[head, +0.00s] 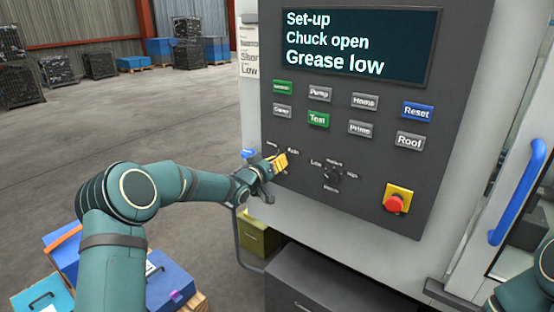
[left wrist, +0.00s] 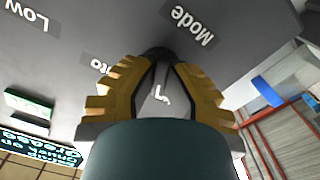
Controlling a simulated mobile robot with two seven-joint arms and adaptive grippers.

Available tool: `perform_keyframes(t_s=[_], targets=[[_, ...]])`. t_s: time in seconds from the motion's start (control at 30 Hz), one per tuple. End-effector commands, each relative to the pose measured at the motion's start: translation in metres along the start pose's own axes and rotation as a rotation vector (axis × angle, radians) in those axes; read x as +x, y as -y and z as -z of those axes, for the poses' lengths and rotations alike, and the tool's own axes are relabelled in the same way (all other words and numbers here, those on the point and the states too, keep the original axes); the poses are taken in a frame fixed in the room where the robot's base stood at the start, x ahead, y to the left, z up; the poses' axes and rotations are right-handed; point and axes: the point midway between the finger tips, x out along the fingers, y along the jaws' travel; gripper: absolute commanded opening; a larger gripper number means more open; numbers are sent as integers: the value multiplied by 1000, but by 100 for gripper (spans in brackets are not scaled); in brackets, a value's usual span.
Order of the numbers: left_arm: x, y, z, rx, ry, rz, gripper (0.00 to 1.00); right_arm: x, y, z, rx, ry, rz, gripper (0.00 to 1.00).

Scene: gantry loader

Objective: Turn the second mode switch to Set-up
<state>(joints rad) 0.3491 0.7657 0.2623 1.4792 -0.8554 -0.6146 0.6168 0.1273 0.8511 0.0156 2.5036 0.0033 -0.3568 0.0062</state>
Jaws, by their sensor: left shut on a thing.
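The dark control panel (head: 349,132) stands in front of me. My left gripper (head: 278,161), with yellow fingers, is at the left rotary switch in the panel's lower left. In the left wrist view my left gripper (left wrist: 163,62) is shut on that dark mode switch (left wrist: 157,52), beside the label "Mode" (left wrist: 192,26). The fingers hide most of the switch, so I cannot tell its pointer's direction. The display (head: 350,45) reads "Set-up", "Chuck open", "Grease low". My right gripper is not in view.
A second rotary knob (head: 332,175) marked Low to High sits just right of my left gripper. Push buttons lie above, including Test (head: 318,119) and Reset (head: 418,111). A red emergency stop (head: 396,203) is at lower right. A blue door handle (head: 517,192) is farther right.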

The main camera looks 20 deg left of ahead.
Motion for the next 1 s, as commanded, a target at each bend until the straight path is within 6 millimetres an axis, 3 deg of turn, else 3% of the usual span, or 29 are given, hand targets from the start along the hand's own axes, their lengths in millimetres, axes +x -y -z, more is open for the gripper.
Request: perform_keyframes(t_s=[0.73,0.77,0.8,0.83,1.0], targets=[[0,-1,2,-85,-4,-2,0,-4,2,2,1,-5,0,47],[0,-1,2,-85,-4,-2,24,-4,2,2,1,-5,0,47],[0,-1,2,-85,-4,-2,38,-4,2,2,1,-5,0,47],[0,-1,2,-85,-4,-2,42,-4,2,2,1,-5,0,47],[0,-1,1,-85,-2,-1,42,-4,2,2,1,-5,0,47]])
